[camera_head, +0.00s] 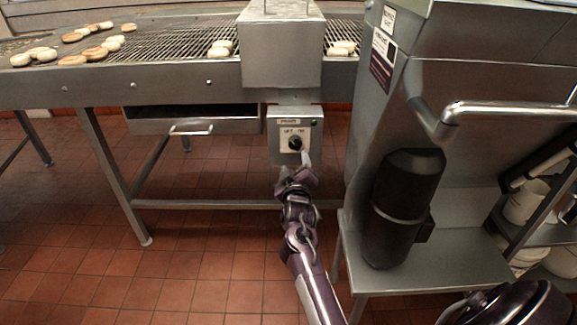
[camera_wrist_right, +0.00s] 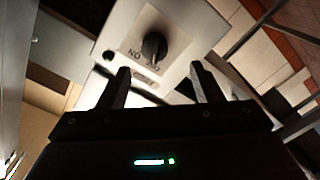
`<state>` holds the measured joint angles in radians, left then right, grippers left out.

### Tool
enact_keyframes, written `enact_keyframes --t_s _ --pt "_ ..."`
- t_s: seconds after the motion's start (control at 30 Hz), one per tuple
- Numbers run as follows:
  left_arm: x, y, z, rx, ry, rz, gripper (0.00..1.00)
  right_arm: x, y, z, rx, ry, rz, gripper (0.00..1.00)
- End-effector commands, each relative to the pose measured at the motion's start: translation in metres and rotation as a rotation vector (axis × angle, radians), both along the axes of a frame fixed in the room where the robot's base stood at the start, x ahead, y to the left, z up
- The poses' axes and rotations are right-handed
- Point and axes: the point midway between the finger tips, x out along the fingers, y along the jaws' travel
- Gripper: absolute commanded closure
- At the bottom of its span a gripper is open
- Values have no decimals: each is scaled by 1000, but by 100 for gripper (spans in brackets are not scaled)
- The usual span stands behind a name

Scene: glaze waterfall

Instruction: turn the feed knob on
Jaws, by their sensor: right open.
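The feed knob (camera_head: 295,143) is a small black knob on a pale plate on a grey control box (camera_head: 275,150) below the conveyor. In the right wrist view the knob (camera_wrist_right: 153,46) stands out from the panel, just beyond my fingertips. My right gripper (camera_head: 304,162) is just below and in front of the box. In the wrist view its two fingers (camera_wrist_right: 160,72) are apart, on either side of the knob's line, with nothing between them. I cannot tell which mark the knob points at.
A wire-mesh conveyor (camera_head: 160,45) carries several doughnuts, passing under a metal hood (camera_head: 280,55). A drawer-like tray (camera_head: 190,122) hangs left of the box. A large steel machine (camera_head: 480,90) with a bar handle and dark motor (camera_head: 400,205) stands close at right. Red tiled floor lies open at left.

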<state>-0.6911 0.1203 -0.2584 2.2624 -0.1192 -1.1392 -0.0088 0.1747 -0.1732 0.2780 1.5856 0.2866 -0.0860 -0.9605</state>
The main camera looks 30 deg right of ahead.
Motion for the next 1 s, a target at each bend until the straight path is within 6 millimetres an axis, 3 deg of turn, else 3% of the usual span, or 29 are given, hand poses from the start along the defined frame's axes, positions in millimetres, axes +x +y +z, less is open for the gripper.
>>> enact_keyframes --t_s 0.17,0.6,0.97,1.0 --pt "0 -3 5 -11 -20 -7 100 9 -10 7 -13 -13 -14 41" --pt "12 -22 7 -78 -133 -28 100 61 -42 6 -10 -11 -12 41" --pt "14 -24 10 -86 -150 -30 100 66 -45 7 -10 -10 -12 41" --pt "14 -24 10 -86 -150 -30 100 66 -45 7 -10 -10 -12 46"
